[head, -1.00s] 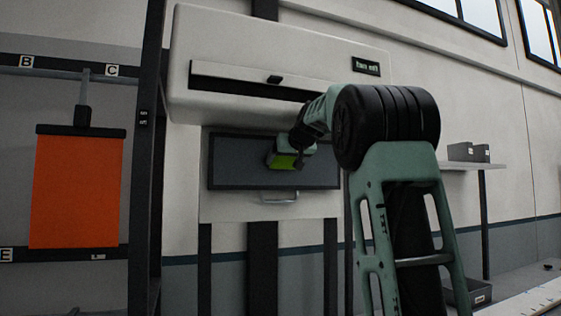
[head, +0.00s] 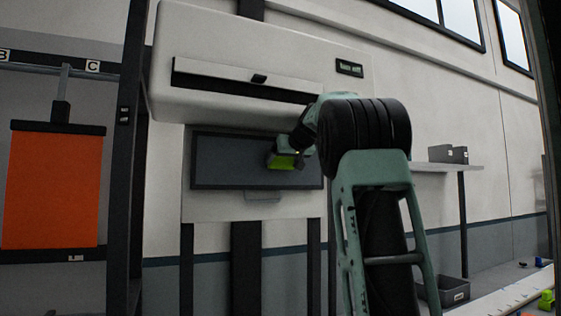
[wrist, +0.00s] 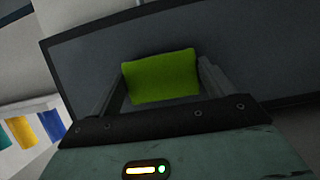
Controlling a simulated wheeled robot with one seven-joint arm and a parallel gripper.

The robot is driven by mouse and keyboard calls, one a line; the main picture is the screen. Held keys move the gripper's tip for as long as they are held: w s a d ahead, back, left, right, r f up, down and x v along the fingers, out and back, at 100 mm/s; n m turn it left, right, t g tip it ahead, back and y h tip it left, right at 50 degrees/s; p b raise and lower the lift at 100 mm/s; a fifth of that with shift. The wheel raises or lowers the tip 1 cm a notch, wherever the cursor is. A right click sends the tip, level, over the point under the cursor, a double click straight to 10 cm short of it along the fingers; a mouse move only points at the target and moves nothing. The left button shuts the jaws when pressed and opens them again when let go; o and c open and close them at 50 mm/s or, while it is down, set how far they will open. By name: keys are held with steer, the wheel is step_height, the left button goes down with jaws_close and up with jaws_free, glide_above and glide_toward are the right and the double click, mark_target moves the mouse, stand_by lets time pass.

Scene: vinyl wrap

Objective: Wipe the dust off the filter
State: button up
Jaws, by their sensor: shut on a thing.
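The filter (head: 225,165) is a dark grey rectangular panel in a dark frame, set in the white unit below its overhanging hood. It fills much of the wrist view (wrist: 245,60). My gripper (head: 290,158) is in front of the panel, right of its middle, shut on a lime-green cloth or pad (head: 279,162). In the wrist view the green pad (wrist: 162,76) sits between the two fingers, against or very close to the panel; I cannot tell if it touches. No separate dust patch can be made out on the dark surface.
The white hood (head: 200,40) juts out above the panel. An orange sheet (head: 55,190) hangs on a rack at the left, beside a dark post (head: 125,180). A shelf (head: 440,168) with grey boxes stands at the right. A grey bin (head: 450,291) is below.

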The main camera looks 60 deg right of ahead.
steer(key=shift+s+d, duration=0.4)
steer(key=shift+d, duration=0.25)
steer(key=shift+s+d, duration=0.35)
steer(key=shift+d, duration=0.25)
steer(key=shift+w, duration=0.1)
steer(key=shift+w+a, duration=0.8)
steer(key=shift+a, duration=0.55)
steer(key=shift+w+a, duration=0.85)
steer(key=shift+a, duration=0.45)
steer(key=shift+w+a, duration=0.8)
steer(key=shift+a, duration=0.55)
steer(key=shift+w+a, duration=0.55)
steer(key=shift+a, duration=0.4)
steer(key=shift+w+a, duration=0.55)
steer(key=shift+a, duration=0.45)
steer(key=shift+w+a, duration=0.55)
steer(key=shift+a, duration=0.4)
steer(key=s+a+b, duration=0.3)
steer(key=s, duration=0.2)
